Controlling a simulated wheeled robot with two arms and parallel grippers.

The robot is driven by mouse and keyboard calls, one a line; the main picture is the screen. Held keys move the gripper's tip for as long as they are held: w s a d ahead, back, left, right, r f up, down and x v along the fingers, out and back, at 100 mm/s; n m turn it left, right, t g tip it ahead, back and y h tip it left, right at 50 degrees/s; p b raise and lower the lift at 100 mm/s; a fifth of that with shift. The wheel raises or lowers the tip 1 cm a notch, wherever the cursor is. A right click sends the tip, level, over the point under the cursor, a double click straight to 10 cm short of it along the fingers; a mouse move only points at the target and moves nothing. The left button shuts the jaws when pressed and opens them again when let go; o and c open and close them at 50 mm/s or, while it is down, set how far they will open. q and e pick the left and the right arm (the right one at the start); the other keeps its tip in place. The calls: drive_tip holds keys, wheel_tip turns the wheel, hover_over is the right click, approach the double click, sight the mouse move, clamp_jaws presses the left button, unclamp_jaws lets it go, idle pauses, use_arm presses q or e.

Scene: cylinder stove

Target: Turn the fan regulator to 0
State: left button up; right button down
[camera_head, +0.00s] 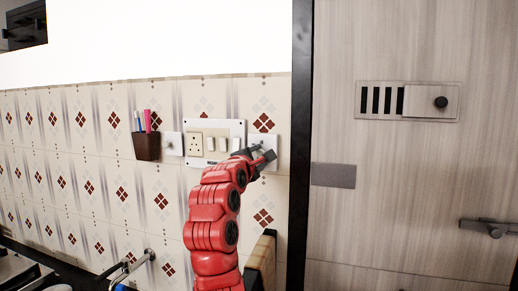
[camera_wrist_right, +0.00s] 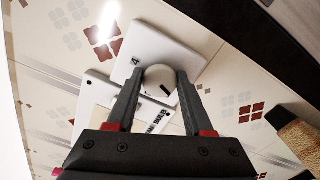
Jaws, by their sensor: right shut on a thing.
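The fan regulator is a round pale knob (camera_wrist_right: 159,80) with a short black mark, on a white square plate (camera_wrist_right: 160,41) in the right wrist view. In the head view the plate (camera_head: 274,139) is on the tiled wall, just right of the switchboard, and the knob is mostly hidden by my gripper. My right gripper (camera_wrist_right: 157,78) has its two fingers on opposite sides of the knob and is shut on it; it also shows in the head view (camera_head: 262,156). My left gripper is not in view.
A switchboard (camera_head: 238,127) with a socket and several switches is left of the regulator. A smaller plate (camera_head: 172,143) and a brown pen holder (camera_head: 146,146) are further left. A dark door frame (camera_head: 300,150) stands close on the right, beside a wood-grain door (camera_head: 410,200).

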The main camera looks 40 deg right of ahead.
drive_tip(key=n+p, duration=0.3)
drive_tip(key=p, duration=0.1)
drive_tip(key=shift+r, duration=0.2)
drive_tip(key=shift+f+n+p, duration=0.1)
drive_tip(key=shift+n+p, duration=0.5)
drive_tip(key=shift+p, duration=0.35)
drive_tip(key=shift+f, duration=0.2)
drive_tip(key=shift+n, duration=0.3)
drive_tip(key=c, duration=0.6)
unclamp_jaws()
drive_tip(key=shift+o, duration=1.2)
drive_tip(key=shift+w+a, duration=0.1)
